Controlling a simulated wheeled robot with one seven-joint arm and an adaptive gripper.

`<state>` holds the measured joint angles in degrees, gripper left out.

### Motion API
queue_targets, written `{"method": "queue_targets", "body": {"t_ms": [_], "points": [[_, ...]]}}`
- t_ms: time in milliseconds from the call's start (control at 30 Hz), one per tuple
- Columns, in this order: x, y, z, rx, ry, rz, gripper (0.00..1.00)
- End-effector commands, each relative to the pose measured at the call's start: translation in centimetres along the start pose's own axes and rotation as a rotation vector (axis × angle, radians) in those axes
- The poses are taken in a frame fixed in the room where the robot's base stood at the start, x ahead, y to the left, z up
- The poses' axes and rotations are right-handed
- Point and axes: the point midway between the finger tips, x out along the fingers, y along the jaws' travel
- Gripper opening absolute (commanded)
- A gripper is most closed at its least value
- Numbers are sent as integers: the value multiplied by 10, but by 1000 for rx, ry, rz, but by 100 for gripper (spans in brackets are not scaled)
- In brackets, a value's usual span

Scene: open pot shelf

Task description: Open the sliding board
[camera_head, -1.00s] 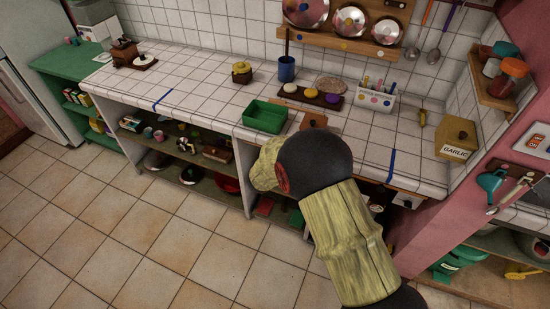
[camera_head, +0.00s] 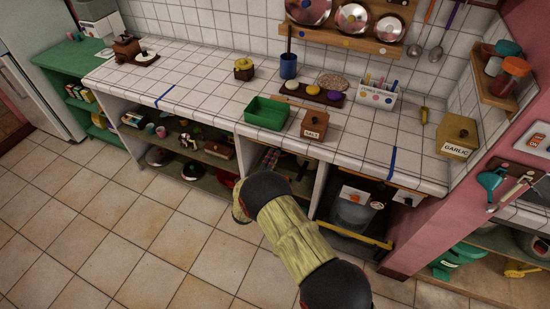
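My arm reaches in from the bottom and bends at a dark joint in front of the counter's lower shelves. My gripper does not show; the arm hides anything beyond its pale link at the left. Under the right part of the counter is an open-fronted bay with a grey pot (camera_head: 354,214) in it. A yellow bar (camera_head: 355,235) runs along the bay's lower front edge. I cannot tell for sure which part is the sliding board. My arm covers part of the middle bay, left of the pot.
The tiled counter (camera_head: 205,85) holds a green tray (camera_head: 266,113), a brown box (camera_head: 314,124), a blue cup (camera_head: 288,66) and a garlic box (camera_head: 457,136). The lower left shelf (camera_head: 185,147) holds several small items. The tiled floor (camera_head: 130,220) at left is clear.

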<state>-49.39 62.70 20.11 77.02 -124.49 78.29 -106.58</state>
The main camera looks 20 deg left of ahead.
Motion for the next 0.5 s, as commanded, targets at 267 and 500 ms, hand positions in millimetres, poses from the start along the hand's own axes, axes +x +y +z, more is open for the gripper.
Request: {"method": "queue_targets", "body": {"t_ms": [267,500], "points": [[20,0,0,2,0,0,38],[20,0,0,1,1,1,38]]}}
